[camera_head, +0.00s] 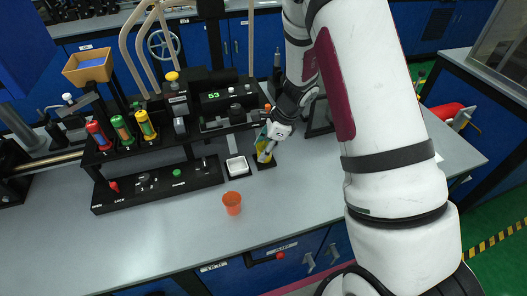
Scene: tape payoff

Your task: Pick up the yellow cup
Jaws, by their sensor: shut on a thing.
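The yellow cup (262,146) stands on a small dark pad (264,165) right of the white square tray. My gripper (267,147) is at the cup and shut on it. Its fingers and wrist cover part of the cup. The cup looks to be at or just above the pad; I cannot tell if it touches.
An orange cup (232,203) stands on the grey bench (300,190) in front. A white tray (237,166) is just left of the gripper. A black machine (160,185) with red, green and yellow cylinders stands on the left. The bench front is mostly clear.

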